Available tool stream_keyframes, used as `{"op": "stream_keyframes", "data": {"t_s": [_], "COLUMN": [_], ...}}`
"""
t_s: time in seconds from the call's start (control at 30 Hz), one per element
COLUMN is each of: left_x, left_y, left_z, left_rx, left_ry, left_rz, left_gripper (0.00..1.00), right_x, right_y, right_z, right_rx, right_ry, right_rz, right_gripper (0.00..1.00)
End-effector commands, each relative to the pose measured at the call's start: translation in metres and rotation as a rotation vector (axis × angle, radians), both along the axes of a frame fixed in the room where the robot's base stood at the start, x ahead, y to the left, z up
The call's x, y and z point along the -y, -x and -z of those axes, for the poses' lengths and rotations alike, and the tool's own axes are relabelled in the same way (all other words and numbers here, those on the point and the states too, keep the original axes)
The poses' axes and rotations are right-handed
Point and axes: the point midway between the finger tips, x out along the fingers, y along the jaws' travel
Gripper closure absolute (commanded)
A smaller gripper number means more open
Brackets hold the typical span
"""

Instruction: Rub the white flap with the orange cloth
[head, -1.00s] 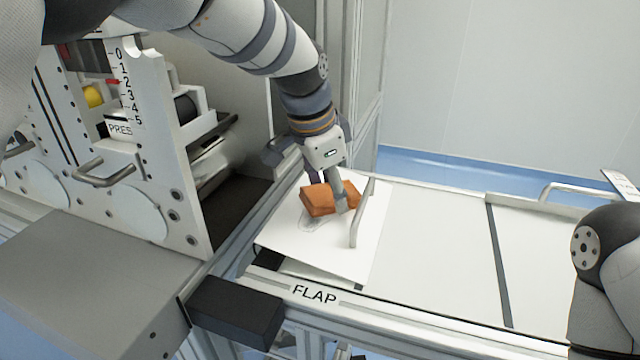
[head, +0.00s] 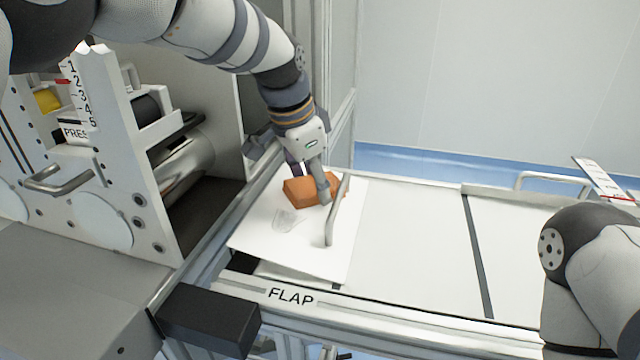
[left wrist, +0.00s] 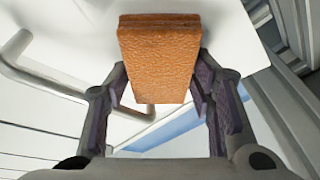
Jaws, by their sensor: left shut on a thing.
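The white flap (head: 300,254) is a tilted white plate with a bar handle (head: 337,210) near its right side. A faint grey smudge (head: 288,219) shows on it, left of the handle. My left gripper (head: 309,180) is shut on the orange cloth (head: 300,191), a folded block, over the flap's back part just left of the handle. In the left wrist view the cloth (left wrist: 160,55) sits between both fingers against the white flap (left wrist: 85,35). I cannot tell whether it touches the flap. My right gripper is out of view.
The machine's side plate (head: 110,150) with handles and rollers stands at left. A black block (head: 208,318) sits at the front, beside the rail labelled FLAP (head: 291,297). A flat white panel (head: 415,230) extends right. My right arm fills the right edge.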

Motion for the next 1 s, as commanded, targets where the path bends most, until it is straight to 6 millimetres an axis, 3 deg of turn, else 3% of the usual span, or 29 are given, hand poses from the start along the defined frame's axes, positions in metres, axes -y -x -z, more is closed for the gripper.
{"op": "stream_keyframes", "data": {"t_s": [0.53, 0.8, 1.0], "left_x": [-0.047, -0.049, -0.044], "left_y": [-0.007, -0.008, -0.007], "left_z": [-0.01, -0.012, -0.036], "left_rx": [-0.004, -0.003, 0.002], "left_ry": [-0.01, -0.01, -0.01], "left_rz": [-0.001, 0.0, 0.0], "left_gripper": [0.73, 0.73, 0.73], "right_x": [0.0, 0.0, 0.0], "right_y": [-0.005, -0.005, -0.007], "right_z": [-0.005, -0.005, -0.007], "right_rx": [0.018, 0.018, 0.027], "right_ry": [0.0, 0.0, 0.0], "right_rz": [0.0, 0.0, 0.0], "right_gripper": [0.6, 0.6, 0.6]}}
